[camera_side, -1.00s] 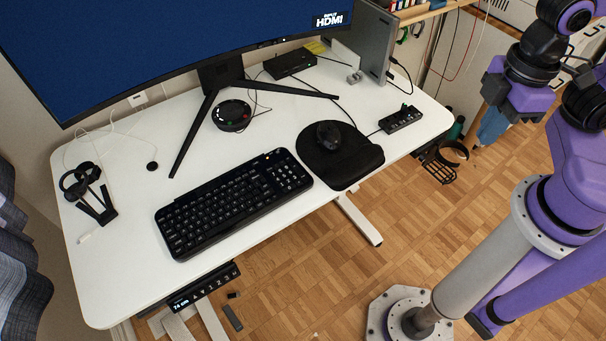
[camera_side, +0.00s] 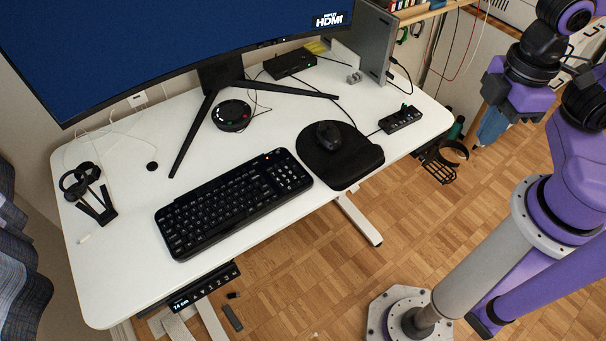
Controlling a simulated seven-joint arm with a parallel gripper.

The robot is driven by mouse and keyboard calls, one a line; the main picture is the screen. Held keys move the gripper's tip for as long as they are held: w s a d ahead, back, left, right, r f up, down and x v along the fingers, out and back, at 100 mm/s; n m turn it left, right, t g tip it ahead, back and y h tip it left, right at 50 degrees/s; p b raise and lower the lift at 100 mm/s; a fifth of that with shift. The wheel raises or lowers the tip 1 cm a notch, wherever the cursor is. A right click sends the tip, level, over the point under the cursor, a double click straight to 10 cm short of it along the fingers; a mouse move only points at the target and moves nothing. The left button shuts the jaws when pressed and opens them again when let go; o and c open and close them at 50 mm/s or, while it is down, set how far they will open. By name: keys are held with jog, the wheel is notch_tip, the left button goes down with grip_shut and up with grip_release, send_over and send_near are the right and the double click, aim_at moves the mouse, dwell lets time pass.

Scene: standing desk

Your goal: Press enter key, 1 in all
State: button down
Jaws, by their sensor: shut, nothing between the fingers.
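The black keyboard (camera_side: 233,203) lies on the white desk near its front edge, angled with its right end farther back. Its keys are too small here for me to single out the enter key. My gripper (camera_side: 514,104) is purple and dark, at the upper right, raised beyond the desk's right end. It is shut and empty, well away from the keyboard and touching nothing that I can see.
A mouse (camera_side: 329,134) rests on a black mouse pad (camera_side: 345,165) right of the keyboard. Behind stand the monitor (camera_side: 150,50), a round black device (camera_side: 231,116) and a small hub (camera_side: 400,119). A black stand (camera_side: 97,205) is at left.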

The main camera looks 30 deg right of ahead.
dwell(0.9)
jog(key=m+t+y, duration=0.5)
jog(key=m+t, duration=0.2)
jog(key=m, duration=0.8)
send_over(307, 177)
notch_tip(307, 177, down, 17)
jog(key=shift+n, duration=0.3)
jog(key=shift+f, duration=0.1)
jog(key=shift+f, duration=4.35)
jog(key=shift+f, duration=0.15)
